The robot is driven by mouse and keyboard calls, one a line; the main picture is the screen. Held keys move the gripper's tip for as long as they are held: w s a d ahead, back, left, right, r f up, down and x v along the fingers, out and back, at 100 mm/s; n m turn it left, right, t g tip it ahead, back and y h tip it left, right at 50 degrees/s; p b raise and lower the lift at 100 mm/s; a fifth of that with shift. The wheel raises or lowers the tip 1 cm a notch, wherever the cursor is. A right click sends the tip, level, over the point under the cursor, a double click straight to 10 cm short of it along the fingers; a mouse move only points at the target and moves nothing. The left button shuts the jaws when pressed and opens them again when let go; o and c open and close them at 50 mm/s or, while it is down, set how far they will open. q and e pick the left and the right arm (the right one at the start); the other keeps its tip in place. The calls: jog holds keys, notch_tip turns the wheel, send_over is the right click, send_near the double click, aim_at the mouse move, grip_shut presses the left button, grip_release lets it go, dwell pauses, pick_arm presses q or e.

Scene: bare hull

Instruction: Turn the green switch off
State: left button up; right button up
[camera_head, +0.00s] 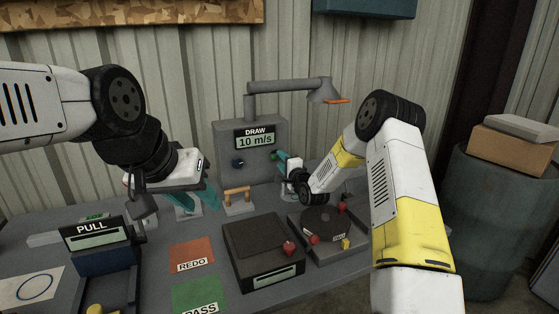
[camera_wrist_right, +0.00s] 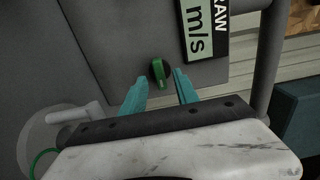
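The green switch (camera_wrist_right: 158,72) is a small rotary knob on a grey upright panel (camera_head: 222,142). In the right wrist view its handle points down the picture, slightly tilted. My right gripper (camera_wrist_right: 160,78) is open, with one teal finger on each side of the lower part of the knob and a gap on both sides. In the head view this gripper (camera_head: 283,162) is at the right part of the panel and largely hides the knob. My left gripper (camera_head: 200,203) appears open and empty, low over the bench at the left.
A wooden handle (camera_head: 237,194), a dark box with a red knob (camera_head: 262,245) and a turntable-like unit (camera_head: 325,222) stand in front. A lamp arm (camera_head: 285,86) hangs above.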

jog(key=shift+x, duration=0.95)
grip_shut()
